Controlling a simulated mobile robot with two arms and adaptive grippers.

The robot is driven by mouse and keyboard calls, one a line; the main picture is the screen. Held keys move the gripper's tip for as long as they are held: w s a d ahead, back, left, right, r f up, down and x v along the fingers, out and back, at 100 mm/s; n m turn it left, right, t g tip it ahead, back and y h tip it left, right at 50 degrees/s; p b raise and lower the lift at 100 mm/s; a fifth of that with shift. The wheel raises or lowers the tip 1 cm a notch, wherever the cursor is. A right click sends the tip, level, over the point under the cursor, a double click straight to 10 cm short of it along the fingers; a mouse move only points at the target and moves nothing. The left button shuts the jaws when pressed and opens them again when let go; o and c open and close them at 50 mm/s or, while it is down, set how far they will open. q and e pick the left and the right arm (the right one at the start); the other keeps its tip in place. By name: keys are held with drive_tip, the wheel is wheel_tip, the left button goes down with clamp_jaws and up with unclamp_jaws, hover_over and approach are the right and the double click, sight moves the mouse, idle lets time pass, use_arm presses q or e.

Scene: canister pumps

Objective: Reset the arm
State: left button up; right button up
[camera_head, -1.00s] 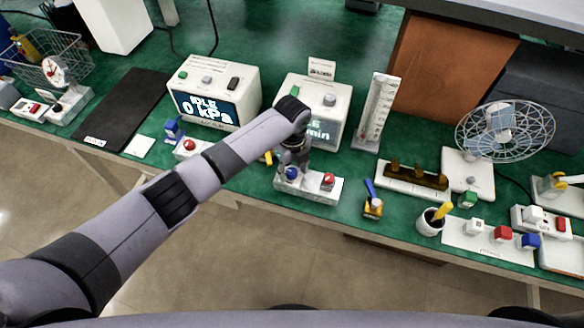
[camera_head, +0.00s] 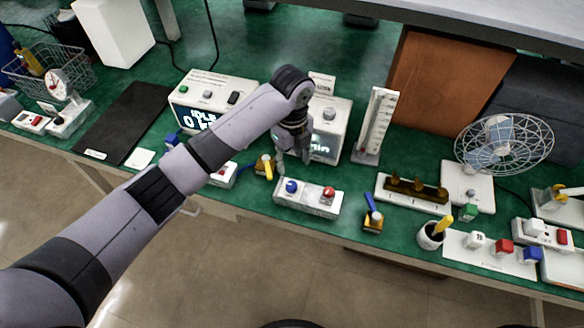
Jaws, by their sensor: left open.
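My left arm reaches in from the lower left across the bench's front edge. My left gripper (camera_head: 293,155) points down above the bench, in front of the white flow box (camera_head: 331,125), whose screen it partly hides. The gripper is open and holds nothing that I can see. It is just behind a white switch box (camera_head: 308,199) with a blue and a red button, and apart from it. A yellow-handled valve (camera_head: 265,166) stands to the gripper's left. My right gripper is not in view.
The white kPa box (camera_head: 214,92) is partly hidden by my arm. A flow tube stand (camera_head: 376,125), a brown-topped rack (camera_head: 413,193), a blue-handled valve (camera_head: 373,217) and a caged fan (camera_head: 503,145) stand to the right. A black mat (camera_head: 122,122) lies bare at the left.

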use_arm(q)
drive_tip(key=shift+r, duration=0.4)
